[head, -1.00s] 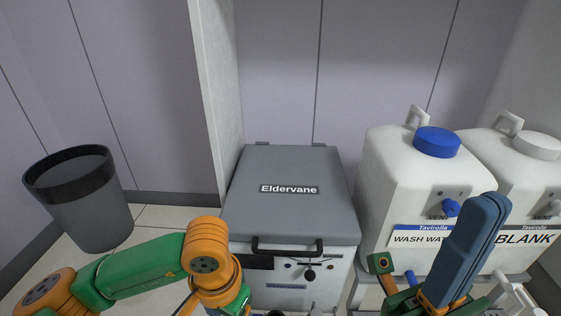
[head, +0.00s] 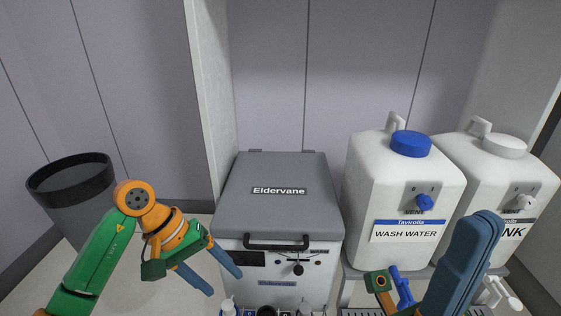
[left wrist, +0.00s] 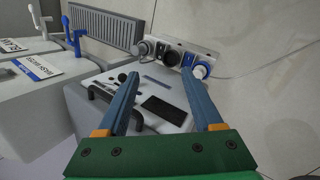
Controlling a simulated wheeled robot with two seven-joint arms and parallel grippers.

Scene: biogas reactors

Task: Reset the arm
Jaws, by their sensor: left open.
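My left arm comes in from the left in the head view. Its gripper (head: 225,284) points down and to the right, with its two blue fingers apart and nothing between them. It is in front of and left of the grey-lidded Eldervane unit (head: 279,205). In the left wrist view the open fingers (left wrist: 160,80) spread in front of the same unit (left wrist: 150,98), apart from it. My right gripper (head: 484,216) is at the lower right, in front of the white containers. One large blue finger shows, and I cannot tell its opening.
A wash water container (head: 400,185) with a blue cap and a blank container (head: 500,175) with a white cap stand on the right. A dark bin (head: 70,190) stands behind my left arm. Small bottles and caps (head: 267,311) line the unit's front. Floor between bin and unit is clear.

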